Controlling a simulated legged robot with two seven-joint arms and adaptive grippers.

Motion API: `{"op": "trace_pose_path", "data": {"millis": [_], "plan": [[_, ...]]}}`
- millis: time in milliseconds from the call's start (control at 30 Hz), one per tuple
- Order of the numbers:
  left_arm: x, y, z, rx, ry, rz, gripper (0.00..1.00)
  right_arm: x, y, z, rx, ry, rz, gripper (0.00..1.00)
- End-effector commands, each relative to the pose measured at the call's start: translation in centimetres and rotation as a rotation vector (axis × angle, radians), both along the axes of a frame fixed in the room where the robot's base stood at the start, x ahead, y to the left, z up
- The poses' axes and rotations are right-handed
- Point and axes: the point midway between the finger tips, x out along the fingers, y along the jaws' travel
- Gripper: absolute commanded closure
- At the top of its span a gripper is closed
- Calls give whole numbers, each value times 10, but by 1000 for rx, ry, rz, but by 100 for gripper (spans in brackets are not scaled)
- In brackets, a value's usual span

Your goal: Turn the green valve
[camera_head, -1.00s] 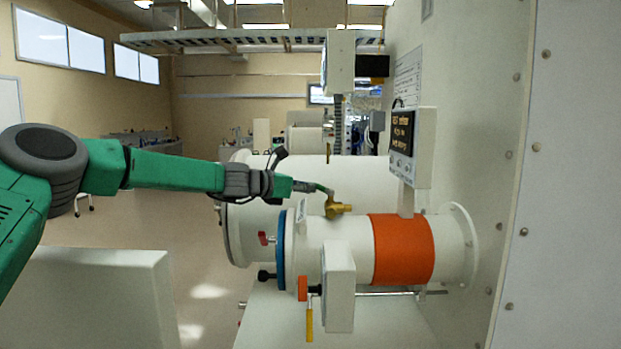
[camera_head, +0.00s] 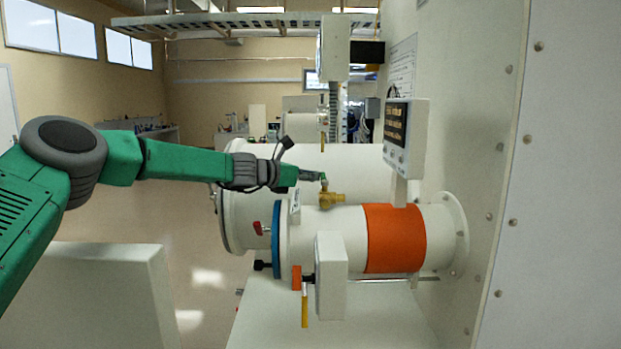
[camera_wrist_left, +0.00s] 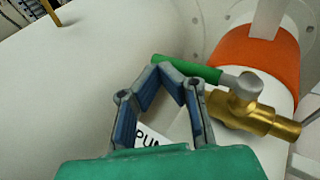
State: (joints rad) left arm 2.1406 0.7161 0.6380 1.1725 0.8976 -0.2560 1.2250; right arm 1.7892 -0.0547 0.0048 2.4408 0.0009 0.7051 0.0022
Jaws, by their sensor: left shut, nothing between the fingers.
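The green valve is a brass body (camera_head: 331,199) on top of the white cylinder with the orange band, with a green lever handle (camera_head: 323,184). In the left wrist view the green handle (camera_wrist_left: 187,69) points left from a grey hub, above the brass body (camera_wrist_left: 252,115). My left gripper (camera_head: 317,176) is at the handle in the head view. In the wrist view its fingertips (camera_wrist_left: 161,67) meet, shut with nothing between them, right by the handle's free end. I cannot tell whether they touch it. My right gripper is not in view.
A display box (camera_head: 407,138) stands behind the valve on the right. A larger white cylinder (camera_head: 365,165) lies behind. A white panel wall (camera_head: 560,180) closes the right.

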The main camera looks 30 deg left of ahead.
Motion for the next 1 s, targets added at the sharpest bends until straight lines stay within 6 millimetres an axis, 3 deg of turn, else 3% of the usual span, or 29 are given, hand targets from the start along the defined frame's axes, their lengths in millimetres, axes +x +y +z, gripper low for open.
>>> {"op": "trace_pose_path", "data": {"millis": [367, 467, 800, 1000], "plan": [[-5, 2, 2, -4, -2, -5, 100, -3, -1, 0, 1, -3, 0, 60], [-15, 8, 5, -5, -2, -3, 100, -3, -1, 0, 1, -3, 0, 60], [-79, 39, 18, -6, -4, 0, 100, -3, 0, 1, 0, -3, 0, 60], [-99, 48, 21, -3, -1, -1, 100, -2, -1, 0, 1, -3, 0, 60]]}}
